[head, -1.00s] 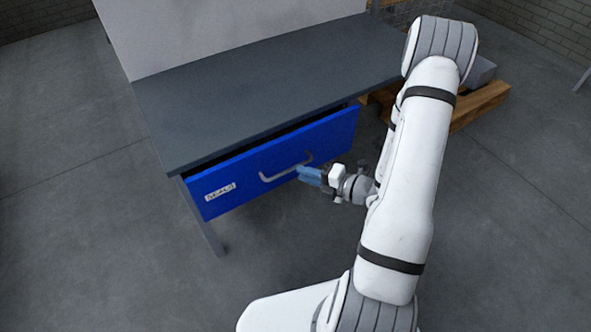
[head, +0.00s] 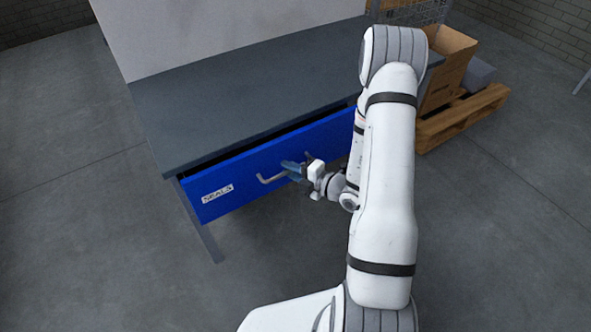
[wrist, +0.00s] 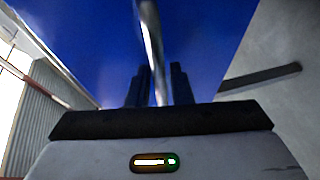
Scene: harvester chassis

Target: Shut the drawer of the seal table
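The seal table (head: 240,85) has a dark grey top. Its blue drawer (head: 240,180), with a white label reading SEALS, stands a little out, with a dark gap behind its front's top edge. The grey bar handle (head: 268,179) is partly hidden by my gripper (head: 290,168), which is at the drawer front. In the wrist view, the handle (wrist: 152,45) runs between the two dark fingers of my gripper (wrist: 160,85). The fingers stand apart with a narrow gap beside the bar, so my gripper looks open around it.
A wooden pallet (head: 462,120) with a cardboard box (head: 452,60) and a grey item stands right of the table. A table leg (head: 200,225) stands at the drawer's left end. The concrete floor in front and to the left is clear.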

